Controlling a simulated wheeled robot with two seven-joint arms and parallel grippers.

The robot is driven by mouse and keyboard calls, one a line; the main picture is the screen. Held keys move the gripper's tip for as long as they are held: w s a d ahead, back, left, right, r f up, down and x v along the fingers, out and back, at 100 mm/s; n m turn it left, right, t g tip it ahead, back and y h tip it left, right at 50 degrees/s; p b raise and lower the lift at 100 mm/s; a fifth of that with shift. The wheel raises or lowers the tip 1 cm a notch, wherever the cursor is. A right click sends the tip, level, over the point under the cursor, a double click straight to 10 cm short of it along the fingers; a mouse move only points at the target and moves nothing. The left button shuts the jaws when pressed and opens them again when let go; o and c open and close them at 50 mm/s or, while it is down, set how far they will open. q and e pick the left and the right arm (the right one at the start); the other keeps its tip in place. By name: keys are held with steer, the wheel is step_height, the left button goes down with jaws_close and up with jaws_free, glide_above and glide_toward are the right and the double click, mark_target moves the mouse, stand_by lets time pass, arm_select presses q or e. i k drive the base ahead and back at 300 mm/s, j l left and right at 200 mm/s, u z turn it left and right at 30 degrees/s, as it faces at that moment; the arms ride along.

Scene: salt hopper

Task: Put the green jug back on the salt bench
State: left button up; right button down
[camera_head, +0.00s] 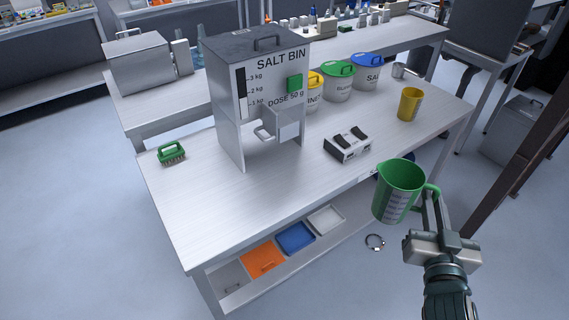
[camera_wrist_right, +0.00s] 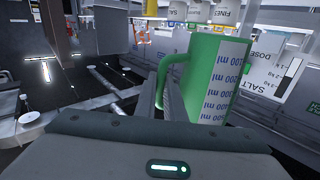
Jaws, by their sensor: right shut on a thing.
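The green jug (camera_head: 393,196) is held by my right gripper (camera_head: 430,203), which is shut on its handle at the jug's right side. In the head view the jug appears in front of the bench's right front edge, close to upright with a slight tilt. The right wrist view shows the green jug (camera_wrist_right: 213,82) with its white volume scale and the gripper fingers (camera_wrist_right: 172,92) at its handle. The salt bench (camera_head: 215,215) is a pale table bearing the salt bin (camera_head: 258,95). My left gripper does not show.
A black-and-silver switch box (camera_head: 348,146) and a yellow jug (camera_head: 409,104) stand on the bench's right part. Lidded buckets (camera_head: 338,82) stand behind. The bench's front surface is bare.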

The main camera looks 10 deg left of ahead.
mark_target(294, 175)
steer(key=i+j, duration=0.1)
steer(key=j, duration=0.35)
steer(key=i+j+u, duration=0.1)
steer(key=j, duration=0.35)
steer(key=i+j, duration=0.1)
steer(key=j, duration=0.35)
steer(key=i+j, duration=0.1)
steer(key=j, duration=0.3)
steer(key=u, duration=0.05)
